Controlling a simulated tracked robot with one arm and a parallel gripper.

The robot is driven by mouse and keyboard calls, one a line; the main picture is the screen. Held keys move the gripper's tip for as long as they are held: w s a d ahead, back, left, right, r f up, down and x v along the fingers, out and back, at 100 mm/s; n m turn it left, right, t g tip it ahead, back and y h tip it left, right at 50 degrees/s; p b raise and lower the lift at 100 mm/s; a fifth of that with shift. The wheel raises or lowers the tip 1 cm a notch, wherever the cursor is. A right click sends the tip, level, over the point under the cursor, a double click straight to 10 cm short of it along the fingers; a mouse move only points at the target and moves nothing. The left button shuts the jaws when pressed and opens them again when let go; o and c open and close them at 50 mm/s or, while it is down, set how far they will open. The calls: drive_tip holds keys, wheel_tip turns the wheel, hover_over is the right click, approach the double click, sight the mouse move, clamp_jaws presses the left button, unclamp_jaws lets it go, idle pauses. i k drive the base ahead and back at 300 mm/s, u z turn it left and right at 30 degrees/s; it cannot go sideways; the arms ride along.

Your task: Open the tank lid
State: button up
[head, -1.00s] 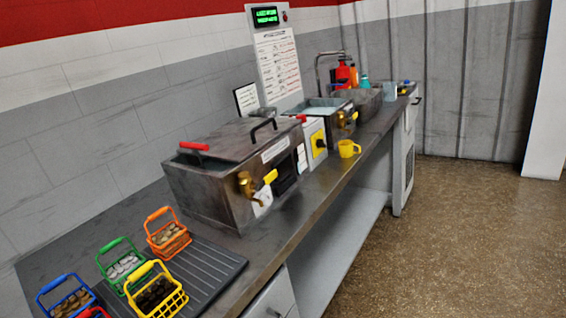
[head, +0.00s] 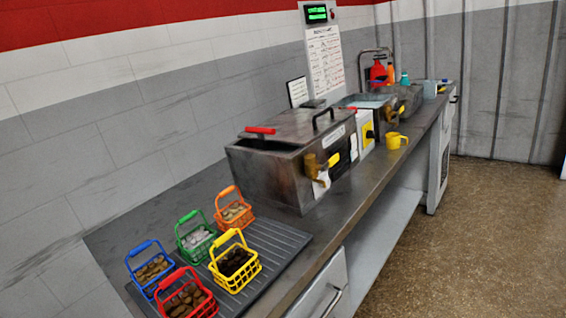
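The metal tank (head: 272,177) stands on the counter near the middle of the head view. Its flat metal lid (head: 291,126) lies down on top, with a black handle (head: 323,116) on it. A red grip (head: 260,130) shows at the lid's left side. A brass tap (head: 310,165) with a yellow lever and a white tag sits on the tank's front. My gripper is not in the picture, so its state is hidden.
Several small coloured baskets, including a yellow one (head: 235,262) and a red one (head: 186,296), stand on a ribbed mat (head: 285,237) left of the tank. A yellow mug (head: 396,140) stands right of it. Open floor (head: 480,240) lies in front of the counter (head: 345,200).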

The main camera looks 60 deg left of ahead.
sight(296, 126)
drive_tip(key=k, duration=1.35)
drive_tip(key=u, duration=1.05)
drive_tip(key=i, duration=1)
drive_tip(key=z, duration=0.05)
